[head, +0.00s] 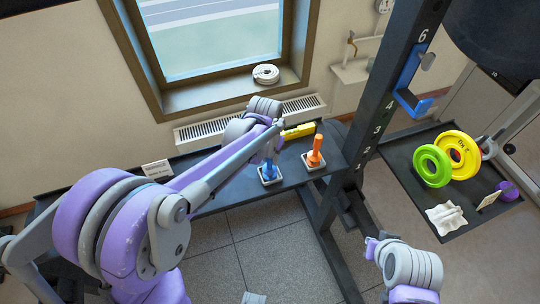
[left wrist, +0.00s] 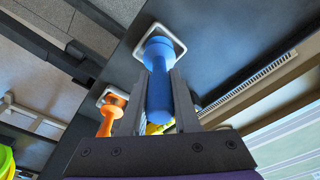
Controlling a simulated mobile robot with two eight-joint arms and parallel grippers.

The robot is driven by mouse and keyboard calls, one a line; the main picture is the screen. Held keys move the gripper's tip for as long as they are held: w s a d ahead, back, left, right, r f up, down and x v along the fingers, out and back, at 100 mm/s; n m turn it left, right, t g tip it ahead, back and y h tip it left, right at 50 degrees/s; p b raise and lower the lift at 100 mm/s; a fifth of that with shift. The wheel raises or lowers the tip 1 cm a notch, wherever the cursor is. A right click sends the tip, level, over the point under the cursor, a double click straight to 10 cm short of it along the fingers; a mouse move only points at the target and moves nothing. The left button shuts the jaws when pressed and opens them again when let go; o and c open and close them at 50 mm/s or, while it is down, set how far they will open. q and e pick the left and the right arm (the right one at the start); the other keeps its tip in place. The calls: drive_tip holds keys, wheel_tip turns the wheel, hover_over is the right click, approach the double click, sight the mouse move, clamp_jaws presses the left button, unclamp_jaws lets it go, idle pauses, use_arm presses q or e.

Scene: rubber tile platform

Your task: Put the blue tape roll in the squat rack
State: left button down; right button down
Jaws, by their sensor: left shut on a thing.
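I see no clear blue tape roll. A blue upright handle-like piece (head: 268,173) with a wide foot stands at a square pale-rimmed holder on the dark bench (head: 235,200). My left gripper (head: 273,150) is shut on this blue piece; the left wrist view shows the blue piece (left wrist: 158,92) between the two fingers. The squat rack (head: 375,130) is a dark numbered upright with a blue hook (head: 410,88), right of the bench. My right arm shows at the lower right; its gripper (head: 371,248) is too small to read.
An orange piece (head: 315,152) in a similar holder and a yellow object (head: 298,131) are close to my left gripper. A shelf (head: 415,180) at right holds green (head: 432,166) and yellow (head: 470,150) plates, a white cloth (head: 446,218) and a purple roll (head: 507,190). A white roll (head: 265,74) lies on the windowsill.

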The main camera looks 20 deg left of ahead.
use_arm(q)
drive_tip(key=shift+w, duration=0.15)
use_arm(e)
drive_tip(key=shift+w, duration=0.15)
use_arm(q)
drive_tip(key=shift+f, duration=0.4)
use_arm(e)
drive_tip(key=shift+s+f, duration=0.2)
drive_tip(key=shift+f, duration=0.1)
use_arm(q)
drive_tip(key=c, duration=0.6)
unclamp_jaws()
drive_tip(key=shift+r, duration=0.15)
use_arm(e)
drive_tip(key=shift+r, duration=0.1)
use_arm(q)
drive_tip(key=shift+r+p, duration=1.4)
drive_tip(key=shift+r, duration=2.05)
drive_tip(key=shift+f, duration=0.1)
use_arm(e)
drive_tip(key=r, duration=0.1)
drive_tip(key=w+r, duration=0.1)
drive_tip(key=r, duration=0.1)
drive_tip(key=w+r, duration=0.1)
drive_tip(key=shift+w+r, duration=0.1)
drive_tip(key=shift+r, duration=0.1)
